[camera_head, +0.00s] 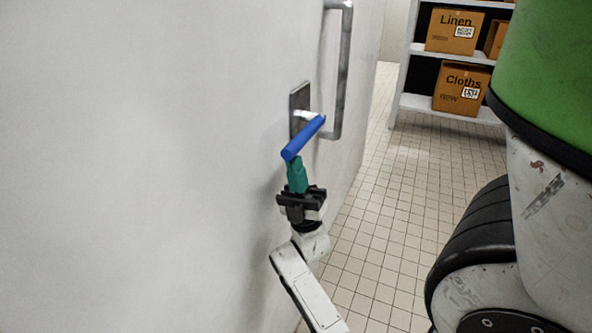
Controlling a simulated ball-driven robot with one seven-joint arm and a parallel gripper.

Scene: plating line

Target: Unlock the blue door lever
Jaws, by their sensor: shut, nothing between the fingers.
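The blue door lever (303,138) sits on a grey metal plate (300,97) on the white door (170,130). The lever slants from its upper right end, by the plate, down to its lower left end. My gripper (295,161) has teal fingers and is right below the lever's lower left end. The fingers are shut with nothing between them. Their tips appear to meet the lever's lower end, but I cannot tell whether they touch it.
A metal pull handle (344,70) stands out from the door just right of the lever. A white shelf (447,109) with boxes marked Linen (453,32) and Cloths (461,88) stands at the back right. Tiled floor (390,200) lies open right of the door.

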